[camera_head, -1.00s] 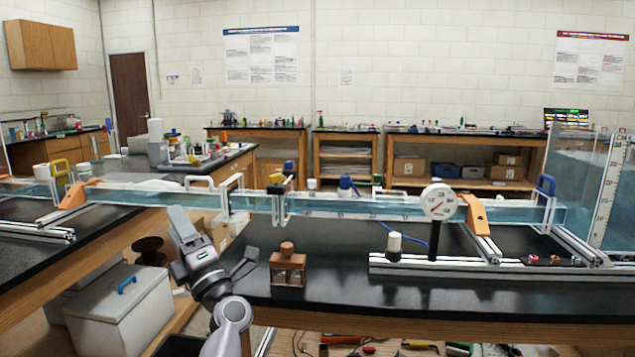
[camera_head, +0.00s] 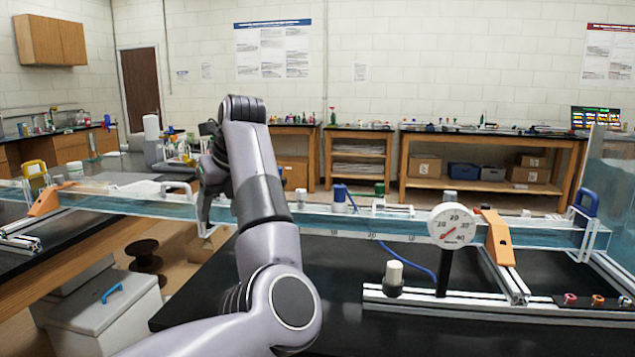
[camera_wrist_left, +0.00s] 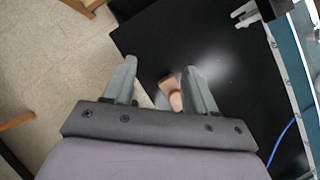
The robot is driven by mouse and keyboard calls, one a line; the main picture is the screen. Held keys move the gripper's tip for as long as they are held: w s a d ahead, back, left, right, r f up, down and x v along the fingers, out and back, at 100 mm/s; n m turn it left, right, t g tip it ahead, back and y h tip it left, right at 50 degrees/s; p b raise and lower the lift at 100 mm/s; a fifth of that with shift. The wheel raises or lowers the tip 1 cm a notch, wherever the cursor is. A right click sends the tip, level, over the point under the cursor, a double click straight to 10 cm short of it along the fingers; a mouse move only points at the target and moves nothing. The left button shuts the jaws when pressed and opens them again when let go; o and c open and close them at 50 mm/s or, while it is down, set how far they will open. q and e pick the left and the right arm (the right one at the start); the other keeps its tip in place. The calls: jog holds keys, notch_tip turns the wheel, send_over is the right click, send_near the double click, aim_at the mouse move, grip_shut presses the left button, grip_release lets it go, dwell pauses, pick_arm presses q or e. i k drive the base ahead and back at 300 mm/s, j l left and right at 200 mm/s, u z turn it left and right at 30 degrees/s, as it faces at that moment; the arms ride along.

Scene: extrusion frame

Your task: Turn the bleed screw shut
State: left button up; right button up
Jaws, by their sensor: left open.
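I cannot tell for certain which part is the bleed screw. A small brown block with a rounded knob (camera_wrist_left: 172,92) sits on the black bench top in the left wrist view. It shows between and beyond the fingers of my left gripper (camera_wrist_left: 160,66), which is open and empty. In the head view my left gripper (camera_head: 204,205) hangs in front of the clear water channel (camera_head: 340,219), partly hidden by my forearm. The brown block is hidden behind my arm there. My right gripper is not in view.
A round dial gauge (camera_head: 453,226) stands on a black post at the right. An orange bracket (camera_head: 496,238) supports the channel.

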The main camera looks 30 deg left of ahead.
aim_at(300, 193)
jog(key=i, duration=0.9)
